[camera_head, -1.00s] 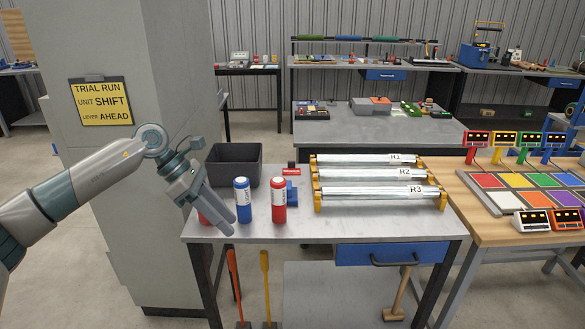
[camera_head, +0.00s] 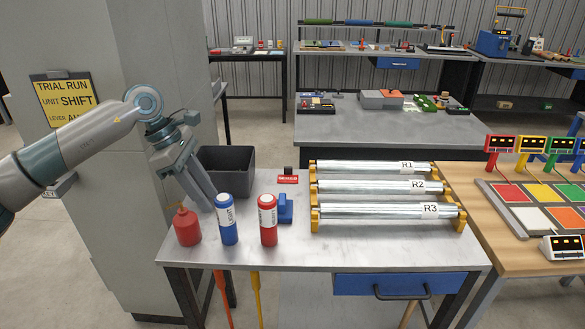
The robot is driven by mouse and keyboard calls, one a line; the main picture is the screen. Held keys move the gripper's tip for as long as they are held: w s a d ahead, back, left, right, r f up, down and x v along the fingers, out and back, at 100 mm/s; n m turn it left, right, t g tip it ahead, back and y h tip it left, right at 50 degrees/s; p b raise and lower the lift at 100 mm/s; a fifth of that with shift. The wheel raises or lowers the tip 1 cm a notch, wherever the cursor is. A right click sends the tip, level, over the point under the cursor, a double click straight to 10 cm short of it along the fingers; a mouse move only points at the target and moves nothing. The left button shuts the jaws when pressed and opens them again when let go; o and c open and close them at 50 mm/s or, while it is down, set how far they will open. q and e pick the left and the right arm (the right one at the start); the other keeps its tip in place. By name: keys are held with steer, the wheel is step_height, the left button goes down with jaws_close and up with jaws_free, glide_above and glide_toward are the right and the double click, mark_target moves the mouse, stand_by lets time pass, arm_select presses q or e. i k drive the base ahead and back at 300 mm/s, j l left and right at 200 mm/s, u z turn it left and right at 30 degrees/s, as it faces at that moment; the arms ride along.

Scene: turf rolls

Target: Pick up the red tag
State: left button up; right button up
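A small red tag (camera_head: 288,179) with white lettering lies flat on the grey table (camera_head: 330,252), toward its back left. A small black block stands just behind it. My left gripper (camera_head: 209,206) hangs over the left part of the table, fingers pointing down and to the right. Its two fingers look apart with nothing between them. It is left of the tag and clearly away from it. The fingertips are close to the blue bottle in this view; I cannot tell if they touch it. My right gripper is not in view.
A red squeeze bottle (camera_head: 187,227), a blue bottle (camera_head: 227,222) and a red bottle (camera_head: 268,221) stand in front of the tag. A blue block (camera_head: 286,209) is nearer it. A dark bin (camera_head: 240,162) stands behind left; a roll rack (camera_head: 314,196) stands right.

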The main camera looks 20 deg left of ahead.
mark_target(288, 177)
steer(key=i, duration=1.3)
